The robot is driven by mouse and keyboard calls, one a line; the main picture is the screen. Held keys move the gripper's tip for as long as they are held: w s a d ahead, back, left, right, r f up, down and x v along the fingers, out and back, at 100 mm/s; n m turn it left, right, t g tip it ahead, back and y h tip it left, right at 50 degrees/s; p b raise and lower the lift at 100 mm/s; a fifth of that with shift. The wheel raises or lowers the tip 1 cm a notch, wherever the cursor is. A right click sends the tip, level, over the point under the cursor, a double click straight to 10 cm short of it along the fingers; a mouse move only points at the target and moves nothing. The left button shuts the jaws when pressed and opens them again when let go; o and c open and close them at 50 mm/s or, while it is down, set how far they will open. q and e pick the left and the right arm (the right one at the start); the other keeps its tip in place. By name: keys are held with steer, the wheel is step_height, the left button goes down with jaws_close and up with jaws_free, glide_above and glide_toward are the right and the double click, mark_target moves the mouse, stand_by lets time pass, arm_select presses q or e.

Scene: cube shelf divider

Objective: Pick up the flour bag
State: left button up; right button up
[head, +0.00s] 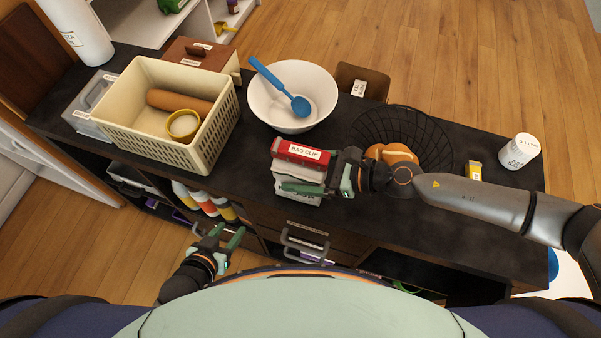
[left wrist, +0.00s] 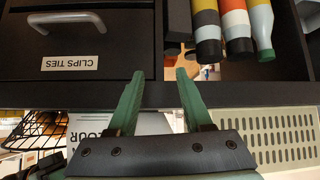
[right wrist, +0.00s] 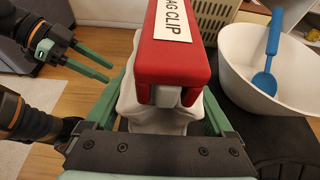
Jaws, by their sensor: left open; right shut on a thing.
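The flour bag (head: 312,174) is a white bag standing near the front edge of the dark counter, closed at its top by a red bag clip (head: 301,152) labelled "BAG CLIP". My right gripper (head: 318,190) is shut on the bag below the clip. In the right wrist view the white bag (right wrist: 160,115) sits between the green fingers, with the clip (right wrist: 178,55) above it. I cannot tell whether the bag touches the counter. My left gripper (head: 222,236) is open and empty, low in front of the counter; its fingers also show in the left wrist view (left wrist: 160,95).
A cream basket (head: 215,135) with a rolling pin stands at the left. A white bowl (head: 265,105) with a blue spoon is behind the bag. A black wire basket (head: 440,140) stands to the right. Several bottles (head: 208,202) and a drawer handle (head: 304,245) are below the counter.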

jaws_close()
steer(key=shift+r, duration=0.1)
steer(key=shift+r, duration=0.15)
